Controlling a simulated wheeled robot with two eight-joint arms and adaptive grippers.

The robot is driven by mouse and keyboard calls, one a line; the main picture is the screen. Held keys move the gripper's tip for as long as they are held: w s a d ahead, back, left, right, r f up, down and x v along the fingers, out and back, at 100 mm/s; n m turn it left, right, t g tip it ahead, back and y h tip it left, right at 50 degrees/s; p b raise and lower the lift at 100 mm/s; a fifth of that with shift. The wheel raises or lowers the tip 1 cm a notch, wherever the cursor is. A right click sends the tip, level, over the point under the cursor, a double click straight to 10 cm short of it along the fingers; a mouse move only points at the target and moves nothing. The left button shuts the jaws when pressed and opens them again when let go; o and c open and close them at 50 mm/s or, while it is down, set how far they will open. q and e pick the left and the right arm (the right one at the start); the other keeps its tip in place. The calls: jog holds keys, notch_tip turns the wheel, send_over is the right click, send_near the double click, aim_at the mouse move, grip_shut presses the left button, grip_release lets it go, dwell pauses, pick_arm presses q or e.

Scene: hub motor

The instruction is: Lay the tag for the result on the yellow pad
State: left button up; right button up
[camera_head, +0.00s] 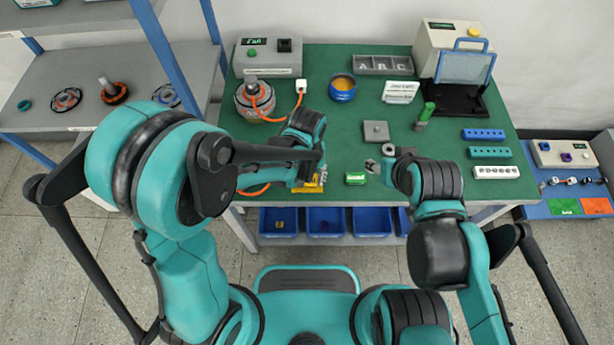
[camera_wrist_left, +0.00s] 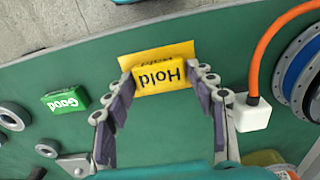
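The yellow tag marked "Hold" (camera_wrist_left: 160,78) is between the fingertips of my left gripper (camera_wrist_left: 161,84), which touch it on both sides. It is over the yellow pad (camera_wrist_left: 183,50), whose printed word is partly covered; the wrist view does not show whether the tag touches the pad. In the head view the pad (camera_head: 312,188) lies at the table's front edge, with my left gripper (camera_head: 322,178) above it. The green "Good" tag (camera_head: 355,179) lies to the right, also in the wrist view (camera_wrist_left: 65,100). My right gripper (camera_head: 380,160) looks open and empty near the Good tag.
A hub motor (camera_head: 255,101) with an orange cable and white plug (camera_head: 301,86) stands at the back left. Blue bins (camera_head: 325,222) sit below.

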pick_arm(q)
jog(key=shift+o, duration=0.4)
jog(key=shift+r, duration=0.25)
notch_tip(320, 180, up, 12)
jog(key=p, duration=0.5)
jog(key=s+a+r+t, duration=0.2)
jog(key=a+r+t, duration=0.1)
jog(key=a, duration=0.6)
jog(key=s+a+r+t, duration=0.3)
jog(key=a+r, duration=0.3)
jog(key=a, duration=0.2)
jog(key=shift+a+t, duration=0.4)
jog(key=shift+t, duration=0.2)
jog(key=shift+r, duration=0.1)
jog(key=shift+s+f+b, duration=0.1)
jog(key=shift+f+b, duration=0.25)
jog(key=shift+b, duration=0.05)
